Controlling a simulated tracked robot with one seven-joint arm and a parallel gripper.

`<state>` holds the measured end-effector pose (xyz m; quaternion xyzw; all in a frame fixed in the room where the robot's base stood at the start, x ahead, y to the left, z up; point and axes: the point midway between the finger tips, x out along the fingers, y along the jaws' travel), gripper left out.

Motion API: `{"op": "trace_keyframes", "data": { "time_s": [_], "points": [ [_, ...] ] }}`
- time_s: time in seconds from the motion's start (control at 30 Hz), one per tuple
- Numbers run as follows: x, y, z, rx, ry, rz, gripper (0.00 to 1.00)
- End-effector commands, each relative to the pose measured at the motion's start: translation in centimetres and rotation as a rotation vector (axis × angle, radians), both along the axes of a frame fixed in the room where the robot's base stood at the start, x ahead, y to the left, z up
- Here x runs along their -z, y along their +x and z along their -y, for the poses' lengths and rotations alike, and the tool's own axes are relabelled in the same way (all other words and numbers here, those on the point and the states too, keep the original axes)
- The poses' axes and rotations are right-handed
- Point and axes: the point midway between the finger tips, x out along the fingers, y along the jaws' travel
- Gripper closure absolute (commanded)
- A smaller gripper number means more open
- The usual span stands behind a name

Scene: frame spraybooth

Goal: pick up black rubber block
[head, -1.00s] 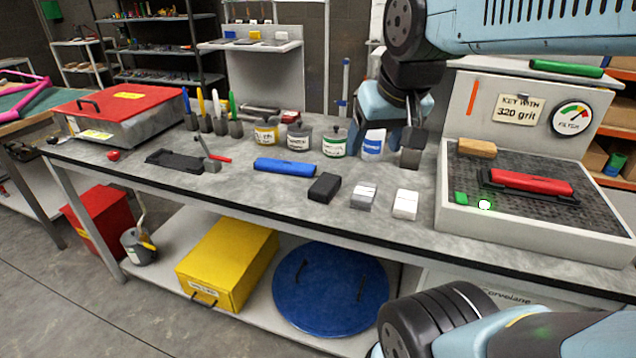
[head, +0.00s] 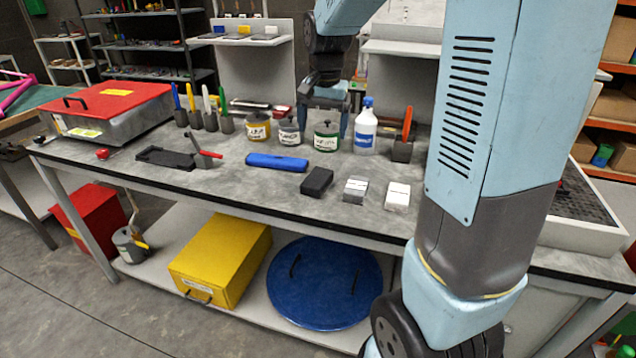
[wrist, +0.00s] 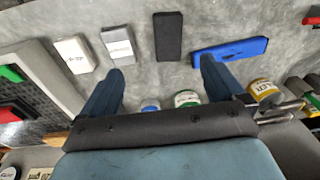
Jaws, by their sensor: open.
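The black rubber block (head: 316,182) lies flat on the grey bench top, near its front edge. It also shows in the wrist view (wrist: 168,36), at the top middle. My gripper (head: 325,108) hangs above the jars at the back of the bench, behind the block in the head view. In the wrist view its two blue fingers (wrist: 162,72) are spread apart with bare bench between them. The block lies beyond the fingertips, apart from them, roughly in line with the gap.
A blue block (head: 277,162) lies left of the black one; a grey block (head: 356,190) and a white block (head: 397,196) lie right. Several labelled jars (head: 326,137) and a white-and-blue bottle (head: 365,128) stand behind. My arm hides much of the bench's right side.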

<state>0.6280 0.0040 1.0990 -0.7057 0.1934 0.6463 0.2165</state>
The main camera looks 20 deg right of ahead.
Motion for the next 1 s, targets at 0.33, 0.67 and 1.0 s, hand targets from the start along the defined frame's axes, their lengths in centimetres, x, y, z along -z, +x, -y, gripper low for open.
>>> {"op": "trace_keyframes", "data": {
  "time_s": [0.33,0.67,1.0],
  "points": [
    [4.5,4.5,-0.1,0.121,-0.001,-0.084,0.04],
    [8.3,4.8,0.0,0.134,-0.002,-0.096,0.04],
    [13.1,4.8,0.0,0.134,-0.001,-0.094,0.04]
  ]
}}
